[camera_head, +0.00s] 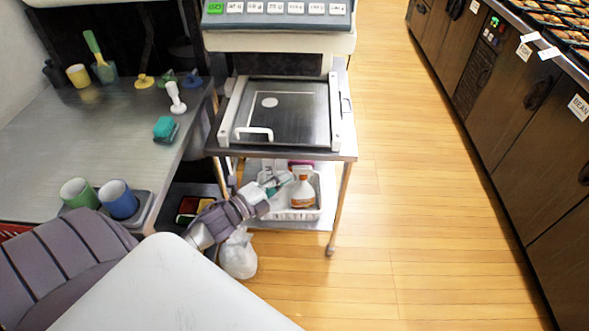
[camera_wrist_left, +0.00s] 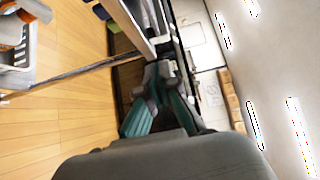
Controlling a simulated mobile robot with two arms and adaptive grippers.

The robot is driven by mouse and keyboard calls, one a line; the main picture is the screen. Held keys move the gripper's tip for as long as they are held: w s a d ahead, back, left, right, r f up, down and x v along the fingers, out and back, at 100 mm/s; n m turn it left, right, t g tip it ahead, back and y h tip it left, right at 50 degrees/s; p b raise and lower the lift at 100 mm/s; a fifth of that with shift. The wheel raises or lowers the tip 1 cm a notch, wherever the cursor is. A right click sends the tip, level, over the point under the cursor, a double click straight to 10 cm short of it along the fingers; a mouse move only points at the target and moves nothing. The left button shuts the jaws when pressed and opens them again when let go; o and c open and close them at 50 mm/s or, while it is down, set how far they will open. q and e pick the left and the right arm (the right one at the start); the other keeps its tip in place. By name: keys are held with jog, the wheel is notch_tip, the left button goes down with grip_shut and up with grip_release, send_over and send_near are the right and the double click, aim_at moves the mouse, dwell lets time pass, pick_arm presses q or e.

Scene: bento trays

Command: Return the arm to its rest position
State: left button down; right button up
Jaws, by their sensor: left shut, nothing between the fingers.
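My left gripper (camera_head: 279,182) is shut and empty. In the head view it is in front of the white basket on the cart's lower shelf, and whether it touches anything there cannot be told. In the left wrist view, its dark and teal fingers (camera_wrist_left: 160,72) come together near the middle, with nothing between them. My right gripper is in neither view.
A metal cart (camera_head: 345,152) carries a framed tray device. Its lower shelf holds a white basket (camera_head: 308,213) with a spray bottle (camera_head: 302,190). Left is a counter (camera_head: 70,135) with cups and a teal sponge (camera_head: 165,128). Wood floor (camera_head: 400,200) is clear to the right.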

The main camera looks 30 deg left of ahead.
pick_arm(q)
jog(key=shift+s+a, duration=0.1)
jog(key=shift+s, duration=0.25)
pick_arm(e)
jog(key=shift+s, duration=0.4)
pick_arm(q)
jog(key=s+f+n+g+y+p, duration=0.2)
jog(key=s+f+n+g, duration=0.35)
jog(key=f, duration=0.85)
jog(key=s+f+n+g+y+p, duration=0.25)
jog(key=s+f+n, duration=0.35)
jog(key=s+f, duration=0.5)
jog(key=s+d+f+n+g, duration=0.2)
jog(key=s+f, duration=0.3)
jog(key=s, duration=0.3)
jog(key=s+d+f+n+g+p, duration=0.1)
jog(key=s+d+f+n+g, duration=0.1)
jog(key=s, duration=0.6)
jog(key=s+d+f+n+g, duration=0.3)
jog(key=s+d+f+g, duration=0.1)
jog(key=s+d+f, duration=0.2)
jog(key=shift+s+d+f, duration=0.35)
jog(key=shift+s+f, duration=0.45)
jog(key=shift+s, duration=0.15)
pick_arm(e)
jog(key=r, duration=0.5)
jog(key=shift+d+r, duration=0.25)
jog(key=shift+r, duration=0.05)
